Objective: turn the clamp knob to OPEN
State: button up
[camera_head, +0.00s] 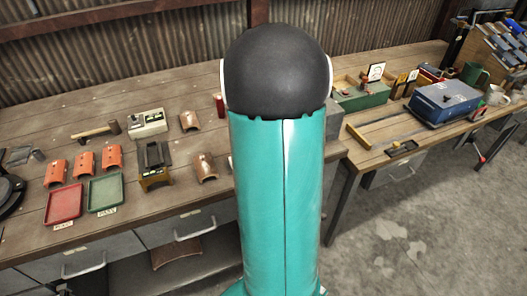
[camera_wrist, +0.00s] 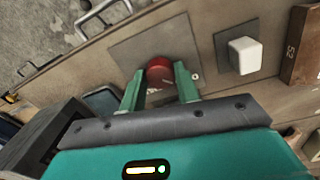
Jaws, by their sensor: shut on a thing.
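In the wrist view, a red round knob (camera_wrist: 160,68) stands on a flat grey plate (camera_wrist: 135,47) on the wooden bench. My gripper (camera_wrist: 159,80) has its two green fingers on either side of the knob and is shut on it. Small pale marks show between the fingers, too blurred to read, so I cannot tell which way the knob points. In the head view, my arm fills the middle and hides my gripper and the knob.
A white block (camera_wrist: 244,55) on a dark plate stands right of the knob. In the head view, a red tray (camera_head: 65,204), a green tray (camera_head: 105,192), orange curved pieces (camera_head: 84,161) and a hammer (camera_head: 95,131) lie left. A blue toolbox (camera_head: 445,102) stands right.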

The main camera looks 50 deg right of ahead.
dwell(0.3)
jog(key=o, duration=1)
jog(key=shift+c, duration=0.2)
jog(key=shift+r, duration=0.15)
notch_tip(320, 180, up, 14)
jog(key=shift+w+a+f, duration=0.2)
jog(key=shift+w+a, duration=0.05)
jog(key=w+a+r+n+t, duration=0.1)
jog(key=a+r+n+t, duration=0.1)
jog(key=a, duration=0.8)
jog(key=w+a+r+n+t, duration=0.1)
jog(key=a+r+n, duration=0.1)
jog(key=a, duration=0.9)
jog(key=s+a+n+t, duration=0.1)
jog(key=s+a+n, duration=0.1)
jog(key=a, duration=0.5)
jog(key=s+a+n+t, duration=0.2)
jog(key=s+a, duration=0.1)
jog(key=a, duration=0.4)
jog(key=shift+s+f, duration=0.25)
jog(key=shift+f, duration=0.2)
